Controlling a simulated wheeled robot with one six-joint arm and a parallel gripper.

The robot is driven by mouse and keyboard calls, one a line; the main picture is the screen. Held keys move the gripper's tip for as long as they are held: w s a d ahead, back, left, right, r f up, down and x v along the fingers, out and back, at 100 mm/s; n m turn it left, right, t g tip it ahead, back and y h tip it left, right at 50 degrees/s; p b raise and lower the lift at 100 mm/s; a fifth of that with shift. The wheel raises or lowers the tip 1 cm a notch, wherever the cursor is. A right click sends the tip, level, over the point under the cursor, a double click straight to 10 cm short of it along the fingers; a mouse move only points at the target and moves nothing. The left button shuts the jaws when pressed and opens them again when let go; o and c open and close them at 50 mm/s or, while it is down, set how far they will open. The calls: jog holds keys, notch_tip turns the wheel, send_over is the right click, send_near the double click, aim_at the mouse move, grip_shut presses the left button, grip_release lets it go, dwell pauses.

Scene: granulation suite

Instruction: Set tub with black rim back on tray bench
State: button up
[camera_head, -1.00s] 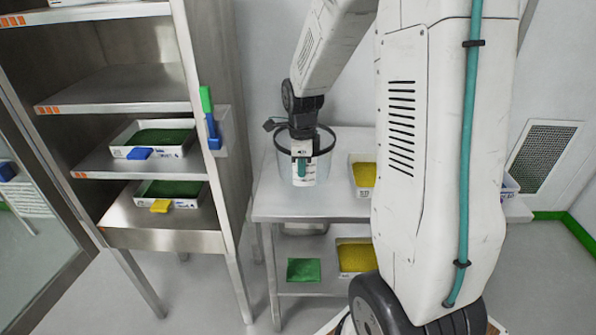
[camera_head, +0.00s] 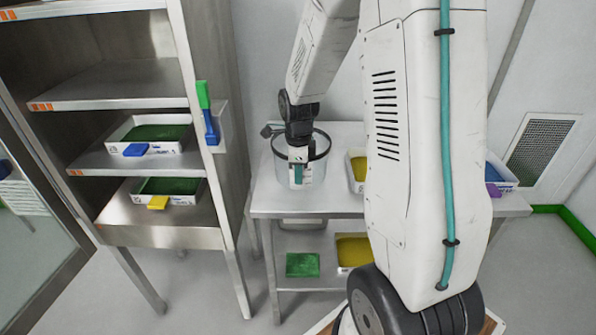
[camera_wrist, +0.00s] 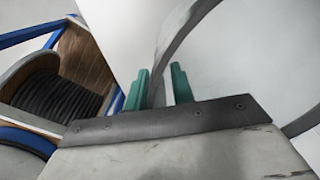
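The clear tub with a black rim (camera_head: 317,172) is upright over the left part of the tray bench (camera_head: 268,205), low against its top. I cannot tell whether its base touches the bench. My gripper (camera_head: 297,175) reaches down at the tub's near side. In the wrist view, the teal fingers of my gripper (camera_wrist: 160,88) stand on either side of the tub's dark rim (camera_wrist: 170,40), closed on it. The gripper hides part of the tub's front wall.
A tray with yellow contents (camera_head: 356,183) stands just right of the tub, partly behind my arm. Another tray (camera_head: 500,176) is at the bench's right end. Below are a green piece (camera_head: 302,265) and a yellow-filled tray (camera_head: 352,250). A steel shelf rack (camera_head: 165,236) stands at left.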

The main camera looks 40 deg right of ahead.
notch_tip(320, 180, up, 12)
jog(key=s+a+r+n, duration=0.4)
jog(key=s+a+n, duration=0.3)
jog(key=s+n, duration=0.5)
jog(key=s+a+r+n, duration=0.4)
jog(key=s+a+n, duration=0.4)
jog(key=s+n, duration=0.4)
jog(key=shift+s+r+n+t, duration=0.2)
jog(key=shift+s+n+t, duration=0.15)
jog(key=shift+n, duration=0.45)
jog(key=shift+w+a, duration=0.1)
